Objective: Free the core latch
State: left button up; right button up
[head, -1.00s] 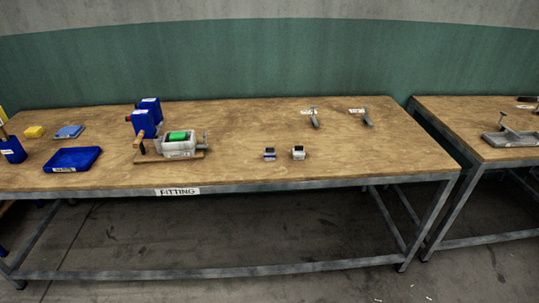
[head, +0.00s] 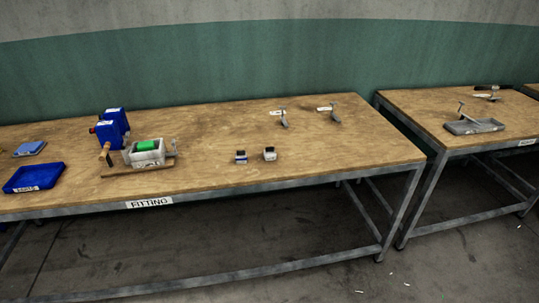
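A small press-like fixture stands on a wooden base on the bench labelled FITTING. It has a pale grey housing (head: 147,158) with a green block (head: 146,145) in its top, a wooden-looking handle (head: 105,151) at its left and a thin metal upright (head: 174,147) at its right. No part is clearly readable as the core latch at this distance. Neither of my grippers is in view.
Two blue boxes (head: 113,124) stand behind the fixture, and a blue tray (head: 34,178) lies left. Two small blocks (head: 241,156) and two labelled tools (head: 283,117) lie right. A second bench (head: 440,105) holds a grey tray (head: 474,127). A floor gap separates the benches.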

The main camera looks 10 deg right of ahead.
aim_at(127, 134)
jog(key=i+j, duration=0.4)
jog(key=i, duration=0.2)
jog(key=i+j, duration=0.85)
jog(key=i, duration=0.3)
